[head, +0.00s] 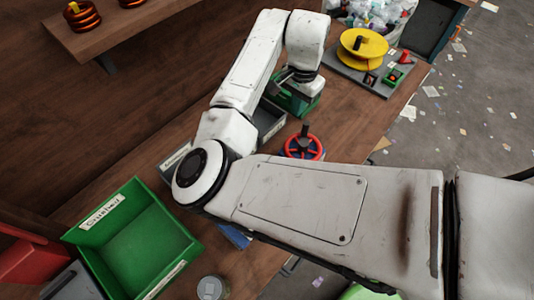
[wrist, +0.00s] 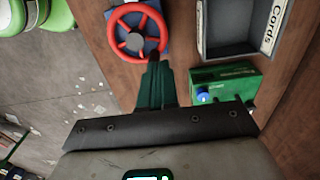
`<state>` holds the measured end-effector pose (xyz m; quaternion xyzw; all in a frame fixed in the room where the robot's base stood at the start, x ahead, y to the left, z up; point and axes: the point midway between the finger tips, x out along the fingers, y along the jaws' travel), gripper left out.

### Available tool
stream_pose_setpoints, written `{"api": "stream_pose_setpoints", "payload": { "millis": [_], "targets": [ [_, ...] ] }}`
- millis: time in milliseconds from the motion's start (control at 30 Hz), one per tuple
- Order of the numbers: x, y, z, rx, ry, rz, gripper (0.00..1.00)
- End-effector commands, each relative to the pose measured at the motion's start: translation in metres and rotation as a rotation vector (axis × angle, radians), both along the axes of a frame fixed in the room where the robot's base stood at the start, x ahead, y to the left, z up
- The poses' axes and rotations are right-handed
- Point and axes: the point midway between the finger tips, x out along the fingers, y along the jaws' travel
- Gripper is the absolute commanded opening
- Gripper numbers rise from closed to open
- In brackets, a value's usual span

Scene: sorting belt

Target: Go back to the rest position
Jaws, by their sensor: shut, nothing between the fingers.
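My gripper (wrist: 155,72) shows in the wrist view as two dark green fingers pressed together with nothing between them. Their tips are just below the red handwheel (wrist: 137,30) in the picture; I cannot tell whether they touch it. In the head view my white arm reaches over the bench and bends down towards the green box (head: 299,101). My own wrist hides most of the gripper there. The red handwheel (head: 302,150) sits on a blue base in front of my arm.
A grey bin labelled Cords (wrist: 202,30) and a green box with a blue knob (wrist: 240,88) are right of the fingers. A green bin (head: 128,188) and a jar (head: 210,288) stand at lower left. A yellow spool (head: 362,44) stands at the back. A shelf (head: 105,32) overhangs upper left.

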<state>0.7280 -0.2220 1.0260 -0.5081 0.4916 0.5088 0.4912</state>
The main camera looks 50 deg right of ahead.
Motion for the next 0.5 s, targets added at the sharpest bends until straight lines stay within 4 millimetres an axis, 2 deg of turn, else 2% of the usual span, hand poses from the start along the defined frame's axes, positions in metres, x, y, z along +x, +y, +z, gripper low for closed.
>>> {"api": "stream_pose_setpoints", "payload": {
  "millis": [333,500],
  "targets": [
    [-0.001,-0.002,0.000,-0.005,0.000,0.000,0.00],
    [-0.019,-0.041,0.003,-0.133,-0.009,0.032,0.00]
  ]
}}
